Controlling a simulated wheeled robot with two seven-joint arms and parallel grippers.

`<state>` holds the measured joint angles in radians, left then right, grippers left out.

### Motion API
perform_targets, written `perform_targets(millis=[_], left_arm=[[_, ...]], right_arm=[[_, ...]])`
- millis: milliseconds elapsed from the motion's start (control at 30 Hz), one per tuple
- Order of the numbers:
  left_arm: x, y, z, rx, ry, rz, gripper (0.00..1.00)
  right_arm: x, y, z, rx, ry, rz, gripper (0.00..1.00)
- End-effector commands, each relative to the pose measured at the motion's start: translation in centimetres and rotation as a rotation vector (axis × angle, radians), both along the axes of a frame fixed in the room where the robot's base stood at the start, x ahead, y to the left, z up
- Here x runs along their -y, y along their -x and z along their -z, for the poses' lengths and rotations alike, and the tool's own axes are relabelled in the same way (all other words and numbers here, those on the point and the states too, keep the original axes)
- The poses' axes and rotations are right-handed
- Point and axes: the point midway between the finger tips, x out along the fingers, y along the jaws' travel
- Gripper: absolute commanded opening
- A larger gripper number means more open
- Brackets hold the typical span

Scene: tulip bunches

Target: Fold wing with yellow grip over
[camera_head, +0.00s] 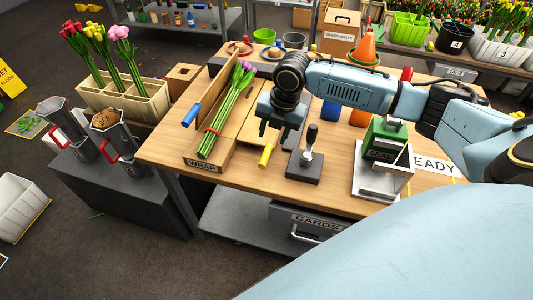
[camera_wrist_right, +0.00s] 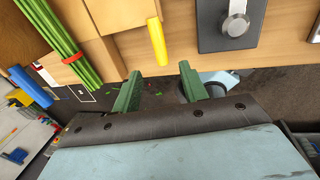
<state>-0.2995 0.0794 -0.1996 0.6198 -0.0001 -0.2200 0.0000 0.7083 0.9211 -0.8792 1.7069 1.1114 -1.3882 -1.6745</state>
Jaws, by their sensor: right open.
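The wing with the yellow grip (camera_head: 266,155) lies flat at the right of the bunch. The yellow grip (camera_wrist_right: 157,41) also shows in the right wrist view, ahead of the fingers. The wing with the blue grip (camera_head: 191,115) stands raised at the left. My right gripper (camera_head: 272,132) is above the yellow grip's side of the stand, open and empty. Its green fingers (camera_wrist_right: 160,88) are apart, clear of the yellow grip. My left gripper is not in view.
A dark lever device (camera_head: 305,165) stands just right of the yellow grip. A green device (camera_head: 385,145) on a metal base stands farther right, beside the READY mark (camera_head: 436,165). A tulip crate (camera_head: 125,100) is at the left. An orange cone (camera_head: 365,48) stands behind my arm.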

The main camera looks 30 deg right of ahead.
Motion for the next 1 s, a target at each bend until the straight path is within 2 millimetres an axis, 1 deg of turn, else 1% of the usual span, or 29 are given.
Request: perform_targets(millis=[33, 200, 300, 400, 500, 600, 867, 900, 1000], left_arm=[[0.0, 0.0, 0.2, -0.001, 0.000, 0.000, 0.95], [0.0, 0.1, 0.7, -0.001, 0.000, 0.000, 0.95], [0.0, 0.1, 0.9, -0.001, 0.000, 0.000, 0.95], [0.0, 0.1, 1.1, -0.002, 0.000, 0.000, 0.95], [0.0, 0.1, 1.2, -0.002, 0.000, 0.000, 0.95], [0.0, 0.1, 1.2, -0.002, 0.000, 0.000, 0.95], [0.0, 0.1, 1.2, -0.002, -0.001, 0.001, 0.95], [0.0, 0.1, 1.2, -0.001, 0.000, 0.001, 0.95], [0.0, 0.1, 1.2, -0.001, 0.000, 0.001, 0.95]], right_arm=[[-0.2, -0.1, 1.3, -0.003, 0.000, 0.001, 0.43], [-0.7, -0.6, 4.9, -0.002, 0.000, 0.001, 0.43], [-0.9, -0.9, 6.7, -0.002, 0.000, 0.002, 0.43], [-1.1, -1.2, 8.0, 0.000, 0.001, 0.002, 0.43], [-1.2, -1.4, 8.9, 0.001, 0.000, 0.001, 0.43], [-1.2, -1.4, 9.3, 0.001, 0.000, 0.001, 0.43], [-1.2, -1.4, 9.5, 0.001, 0.001, 0.001, 0.43], [-1.2, -1.4, 9.4, 0.002, 0.001, 0.001, 0.42], [-1.2, -1.4, 9.4, 0.002, 0.001, 0.001, 0.29]])
